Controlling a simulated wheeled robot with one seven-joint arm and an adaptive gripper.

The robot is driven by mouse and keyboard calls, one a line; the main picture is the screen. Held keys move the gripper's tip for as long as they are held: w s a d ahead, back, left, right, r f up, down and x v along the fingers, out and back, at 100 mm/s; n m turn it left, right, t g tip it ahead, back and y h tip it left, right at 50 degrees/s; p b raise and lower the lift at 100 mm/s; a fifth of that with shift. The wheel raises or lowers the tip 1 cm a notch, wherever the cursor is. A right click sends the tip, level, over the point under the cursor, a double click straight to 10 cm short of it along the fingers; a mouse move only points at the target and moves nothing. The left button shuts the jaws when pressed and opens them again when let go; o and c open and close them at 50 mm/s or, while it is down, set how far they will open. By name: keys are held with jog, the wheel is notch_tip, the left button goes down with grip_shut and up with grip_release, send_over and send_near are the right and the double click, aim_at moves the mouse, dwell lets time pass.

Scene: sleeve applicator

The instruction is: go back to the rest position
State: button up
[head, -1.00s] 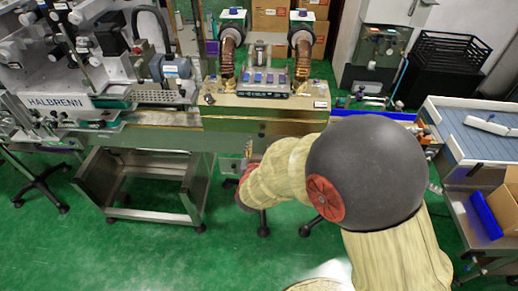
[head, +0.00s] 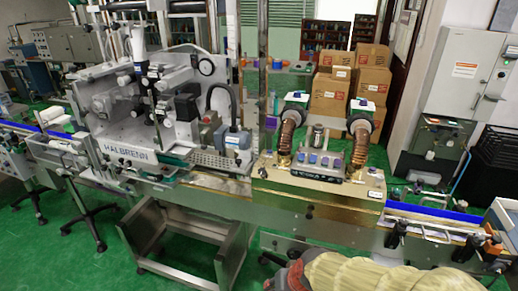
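My arm (head: 375,272) shows at the bottom right of the head view, in a yellowish cover with a reddish-brown part at its left end. Its end lies low, below the front edge of the machine line. My gripper's fingers are not visible in this view, so its opening and anything in it are hidden.
The Halbrenn labelling machine (head: 165,125) stands left of centre. A brass-coloured box (head: 315,195) with two brown hoses is on the line. A steel stand (head: 180,240) is below. Cardboard boxes (head: 345,90) are stacked behind. Green floor (head: 75,260) is open at lower left.

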jog(key=s+d+r+t+h, duration=0.1)
jog(key=s+d+r, duration=0.4)
jog(key=r, duration=0.4)
jog(key=s+d+r+t+h, duration=0.1)
jog(key=s+d+r, duration=0.5)
jog(key=d+r, duration=0.2)
jog(key=shift+s+r+m, duration=0.15)
jog(key=shift+r+m, duration=0.15)
jog(key=shift+r, duration=0.6)
jog(key=shift+d, duration=0.1)
dwell(1.2)
